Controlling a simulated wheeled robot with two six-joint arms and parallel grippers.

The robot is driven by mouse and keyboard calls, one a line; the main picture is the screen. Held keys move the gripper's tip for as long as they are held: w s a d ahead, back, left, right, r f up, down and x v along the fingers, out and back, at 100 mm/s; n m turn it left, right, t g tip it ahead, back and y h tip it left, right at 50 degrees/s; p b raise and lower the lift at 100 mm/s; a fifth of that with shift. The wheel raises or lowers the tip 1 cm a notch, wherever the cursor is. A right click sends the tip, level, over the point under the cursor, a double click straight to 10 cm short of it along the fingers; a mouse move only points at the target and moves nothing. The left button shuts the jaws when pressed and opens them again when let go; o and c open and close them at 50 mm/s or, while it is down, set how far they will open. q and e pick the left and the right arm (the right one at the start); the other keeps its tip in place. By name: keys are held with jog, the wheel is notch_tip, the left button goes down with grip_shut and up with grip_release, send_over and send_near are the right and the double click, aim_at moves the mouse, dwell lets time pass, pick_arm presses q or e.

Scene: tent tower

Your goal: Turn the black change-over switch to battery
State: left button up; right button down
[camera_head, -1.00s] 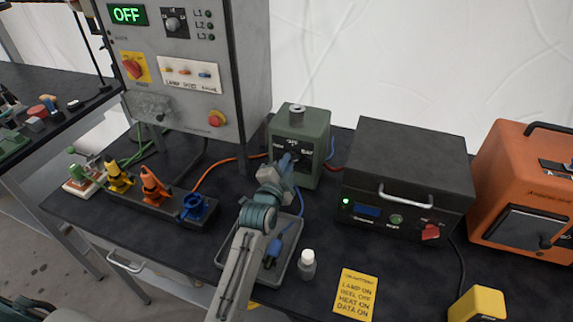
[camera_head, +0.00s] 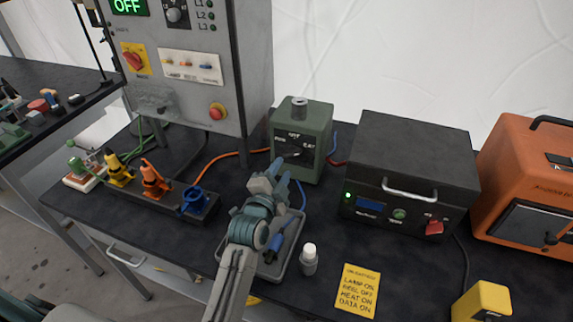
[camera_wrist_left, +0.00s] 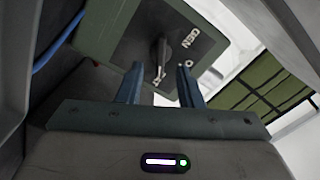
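The green switch box (camera_head: 312,150) stands on the bench below the tent wall, with OFF above and BAT right of its dial. Its black change-over switch (camera_head: 291,149) lies about level in the head view, and I cannot tell surely which label it points to. In the left wrist view the black lever (camera_wrist_left: 162,52) has a pale mark at its lower end, and the GEN label is to its right. My left gripper (camera_head: 278,172) is open and empty in front of the box, its fingers apart from the lever. My right gripper is out of view.
A grey tray (camera_head: 290,262) with a blue plug lies under my left arm, beside a small white bottle (camera_head: 309,258). A black unit (camera_head: 410,165) stands right of the box. A grey panel (camera_head: 195,90) and a socket strip (camera_head: 168,201) stand left.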

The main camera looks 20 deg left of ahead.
pick_arm(q)
jog(key=s+b, duration=0.1)
jog(key=s, duration=0.4)
jog(key=shift+s+a, duration=0.1)
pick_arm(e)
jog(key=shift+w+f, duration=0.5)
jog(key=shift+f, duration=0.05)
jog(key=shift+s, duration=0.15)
